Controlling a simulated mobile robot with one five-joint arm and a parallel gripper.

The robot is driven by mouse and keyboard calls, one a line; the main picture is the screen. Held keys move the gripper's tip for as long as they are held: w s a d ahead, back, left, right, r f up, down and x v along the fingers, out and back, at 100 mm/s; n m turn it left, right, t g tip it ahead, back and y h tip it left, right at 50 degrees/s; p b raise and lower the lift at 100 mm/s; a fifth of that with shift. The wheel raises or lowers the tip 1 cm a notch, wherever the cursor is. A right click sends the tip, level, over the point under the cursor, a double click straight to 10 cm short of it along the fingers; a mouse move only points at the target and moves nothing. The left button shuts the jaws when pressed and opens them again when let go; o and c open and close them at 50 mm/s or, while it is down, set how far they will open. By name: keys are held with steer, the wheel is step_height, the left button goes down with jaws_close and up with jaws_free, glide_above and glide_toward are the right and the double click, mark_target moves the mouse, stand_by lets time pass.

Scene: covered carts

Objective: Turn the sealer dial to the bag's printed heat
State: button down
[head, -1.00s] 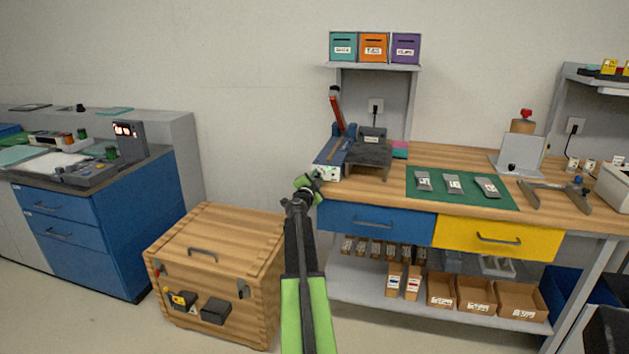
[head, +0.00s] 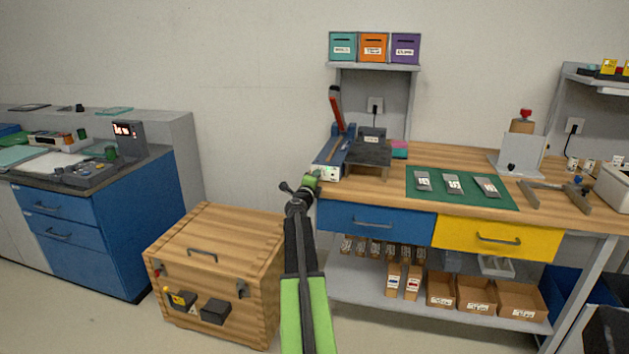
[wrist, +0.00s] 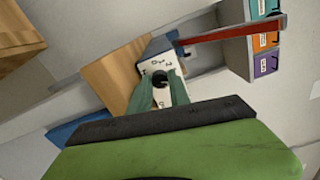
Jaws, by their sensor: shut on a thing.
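The blue sealer (head: 334,158) with its raised red-handled lever (head: 336,108) stands at the left end of the wooden bench. Its white front panel shows in the wrist view (wrist: 177,88), with a black dial (wrist: 160,81) and printed marks around it, too small to read surely. My gripper (head: 312,180) is at the sealer's front; in the wrist view its green fingers (wrist: 161,88) are shut on the dial, one on each side. Several grey bags (head: 454,184) with white labels lie on the green mat (head: 426,195); their print is unreadable.
A dark grey stand (head: 369,153) is right of the sealer. Blue and yellow drawers (head: 497,239) sit below the bench top. A wooden chest (head: 262,240) stands on the floor left of my arm. Coloured bins (head: 373,47) are on the shelf above.

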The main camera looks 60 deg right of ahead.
steer(key=shift+s+d+m, duration=0.2)
steer(key=shift+m, duration=0.4)
steer(key=c, duration=1.2)
jaws_free()
steer(key=shift+c, duration=0.2)
steer(key=shift+o, duration=0.2)
steer(key=shift+a, duration=0.1)
steer(key=shift+w, duration=0.1)
steer(key=shift+a, duration=0.55)
steer(key=v, duration=0.7)
steer(key=shift+s, duration=0.3)
steer(key=shift+d+r, duration=0.1)
